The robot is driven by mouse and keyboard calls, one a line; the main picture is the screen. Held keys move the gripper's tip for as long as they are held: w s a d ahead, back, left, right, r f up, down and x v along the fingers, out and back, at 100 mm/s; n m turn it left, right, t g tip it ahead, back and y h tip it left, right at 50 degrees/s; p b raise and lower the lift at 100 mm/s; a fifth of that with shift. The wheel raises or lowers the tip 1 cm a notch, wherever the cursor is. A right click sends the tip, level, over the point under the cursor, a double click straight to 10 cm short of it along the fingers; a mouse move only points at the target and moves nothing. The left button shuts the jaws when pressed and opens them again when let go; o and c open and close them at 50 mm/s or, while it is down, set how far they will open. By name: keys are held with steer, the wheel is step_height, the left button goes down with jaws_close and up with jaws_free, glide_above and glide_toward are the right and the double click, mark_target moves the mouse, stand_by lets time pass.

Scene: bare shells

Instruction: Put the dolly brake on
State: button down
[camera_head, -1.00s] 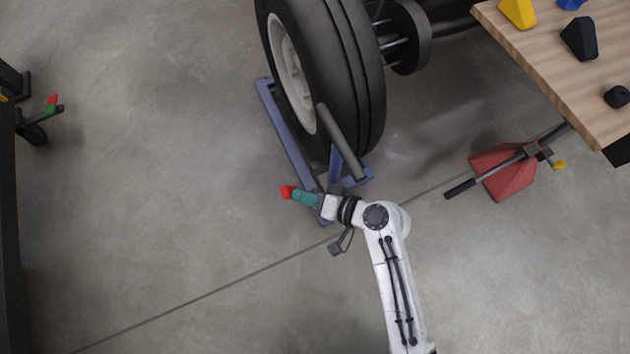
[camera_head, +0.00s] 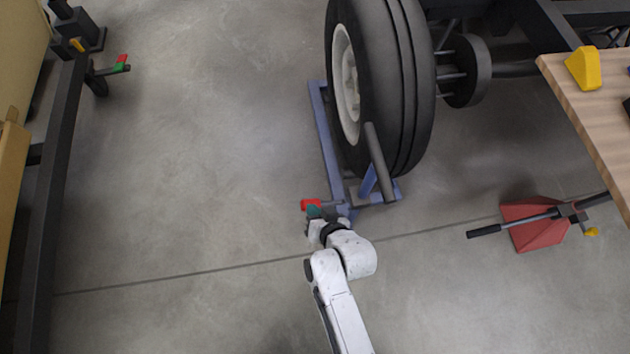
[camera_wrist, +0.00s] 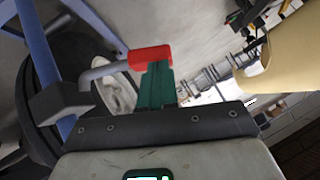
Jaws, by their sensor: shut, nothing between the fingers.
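The blue wheel dolly (camera_head: 324,125) stands on the floor around the foot of a large black tyre (camera_head: 400,90). Its red brake pad (camera_head: 307,203) sits at the near left end. In the wrist view the red pad (camera_wrist: 150,57) is on a bent grey lever, beside the dolly's blue frame (camera_wrist: 38,45). My gripper (camera_head: 314,212) is at the pad. In the wrist view its teal fingers (camera_wrist: 156,84) are shut and empty, their tips right at the pad's near edge. I cannot tell whether they touch it. The lever's far end is partly hidden.
A red jack-like tool (camera_head: 536,224) with a black handle lies on the floor to the right, below a wooden table (camera_head: 590,115). A dark frame (camera_head: 50,200) with another red-and-green pedal (camera_head: 122,64) stands at left. The floor between is clear.

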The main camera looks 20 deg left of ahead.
steer(key=shift+d, duration=0.1)
steer(key=shift+w+d, duration=0.45)
steer(key=shift+d, duration=0.1)
